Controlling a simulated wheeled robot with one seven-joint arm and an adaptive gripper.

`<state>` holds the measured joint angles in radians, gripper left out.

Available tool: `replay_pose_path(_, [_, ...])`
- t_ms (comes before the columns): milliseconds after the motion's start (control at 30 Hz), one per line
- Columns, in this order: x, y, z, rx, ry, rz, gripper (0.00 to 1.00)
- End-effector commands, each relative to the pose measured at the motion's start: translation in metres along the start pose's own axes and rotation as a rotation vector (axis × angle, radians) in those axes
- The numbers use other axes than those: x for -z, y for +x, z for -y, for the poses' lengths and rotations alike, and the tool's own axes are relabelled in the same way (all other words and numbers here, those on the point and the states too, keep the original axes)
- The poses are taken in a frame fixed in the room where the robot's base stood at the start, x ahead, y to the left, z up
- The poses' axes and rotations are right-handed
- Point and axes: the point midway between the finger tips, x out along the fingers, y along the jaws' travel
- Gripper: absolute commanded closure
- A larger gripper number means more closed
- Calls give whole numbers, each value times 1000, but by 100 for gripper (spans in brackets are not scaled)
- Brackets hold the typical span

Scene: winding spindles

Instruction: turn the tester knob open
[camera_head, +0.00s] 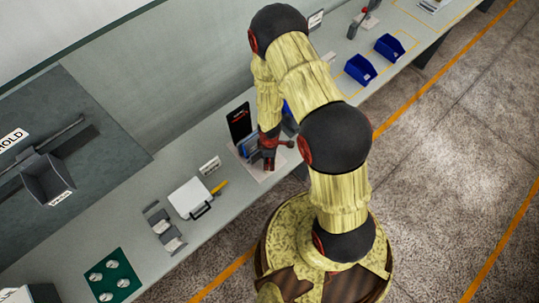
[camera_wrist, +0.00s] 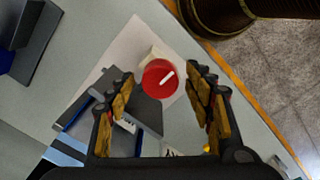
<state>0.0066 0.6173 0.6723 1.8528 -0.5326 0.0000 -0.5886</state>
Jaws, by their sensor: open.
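The tester knob (camera_wrist: 160,79) is a round red disc with a white line, in the upper middle of the wrist view. It sits on a small pale block beside the dark grey tester body. In the head view the red knob (camera_head: 287,143) shows small at the tester's right, partly crowded by my arm. My gripper (camera_wrist: 164,88) is open, one finger on each side of the knob in the picture. No contact shows, and the height of the fingers over the knob is hard to tell. In the head view my arm hides much of the tester.
A pale sheet (camera_wrist: 93,86) lies under the tester on the grey bench. A black panel (camera_head: 239,122) stands behind it. A white box (camera_head: 189,198) and a green tray (camera_head: 111,276) are to the left. Blue bins (camera_head: 360,69) stand further right.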

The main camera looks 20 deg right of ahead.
Motion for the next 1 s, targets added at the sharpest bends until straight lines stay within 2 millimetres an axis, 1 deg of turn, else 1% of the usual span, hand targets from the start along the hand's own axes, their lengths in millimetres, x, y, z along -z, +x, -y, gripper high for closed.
replay_pose_path(200, [0, -24, -1, -1, 0, -1, 47])
replay_pose_path(433, [0, -46, 0, -1, 0, -1, 47])
replay_pose_path(800, [1, -64, -1, -1, 0, 0, 47])
replay_pose_path(1000, [1, -68, -1, -1, 0, 0, 47])
